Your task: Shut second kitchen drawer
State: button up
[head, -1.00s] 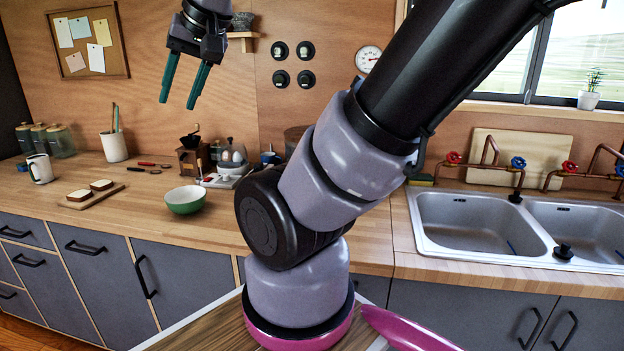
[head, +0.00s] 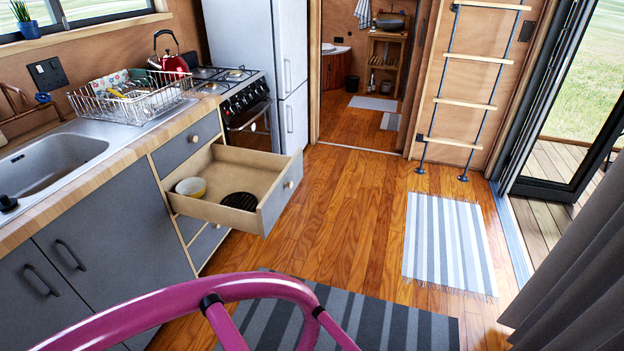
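The second kitchen drawer (head: 270,206) stands pulled well out of the grey cabinet, just below a closed top drawer (head: 186,142). It has a grey front with a small round knob (head: 289,184) and pale wooden sides. A yellow and white bowl (head: 191,187) and a dark round slatted item (head: 240,201) lie inside it. Lower drawers (head: 207,245) below it look closed and are partly hidden by it. My gripper is not in the current head view.
A striped dark rug (head: 375,322) and a light striped rug (head: 447,240) lie on the floor. Open wooden floor (head: 350,215) is right of the drawer. A stove (head: 249,112) and white fridge (head: 262,60) stand beyond. A dish rack (head: 130,98) sits on the counter.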

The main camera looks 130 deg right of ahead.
aim_at(273, 178)
jog(key=k+z, duration=0.4)
jog(key=k+l+z, duration=0.1)
jog(key=k+z, duration=0.25)
jog(key=k+l+z, duration=0.15)
jog(key=z, duration=3)
jog(key=i+j+u, duration=0.15)
jog(key=j, duration=0.25)
jog(key=i, duration=0.1)
